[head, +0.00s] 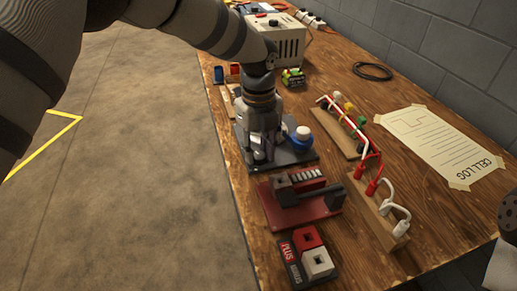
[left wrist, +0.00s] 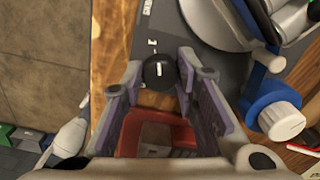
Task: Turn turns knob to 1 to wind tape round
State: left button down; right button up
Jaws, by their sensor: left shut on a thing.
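The turns knob (left wrist: 160,74) is round and black with a white pointer line, which runs roughly up the picture in the left wrist view. A small white mark sits just above it on the dark grey machine base (head: 296,158). My left gripper (head: 262,160) reaches down over that base. In the left wrist view its fingers (left wrist: 160,70) are on either side of the knob, shut on it. The gripper hides the knob in the head view. A blue ring with a white cap (head: 302,138) stands on the machine, right of the gripper; it also shows in the left wrist view (left wrist: 278,115).
A red fixture with a dark lever (head: 320,212) lies just in front of the machine. Nearer is a block with red and white sockets (head: 312,255). Racks with red and white leads (head: 378,205) stand to the right, beside a taped paper sheet (head: 440,145).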

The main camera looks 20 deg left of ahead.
aim_at(258, 154)
pick_arm(q)
jog(key=c, duration=1.2)
grip_release()
jog(key=shift+c, duration=0.2)
notch_tip(258, 154, up, 12)
jog(key=shift+f, duration=0.1)
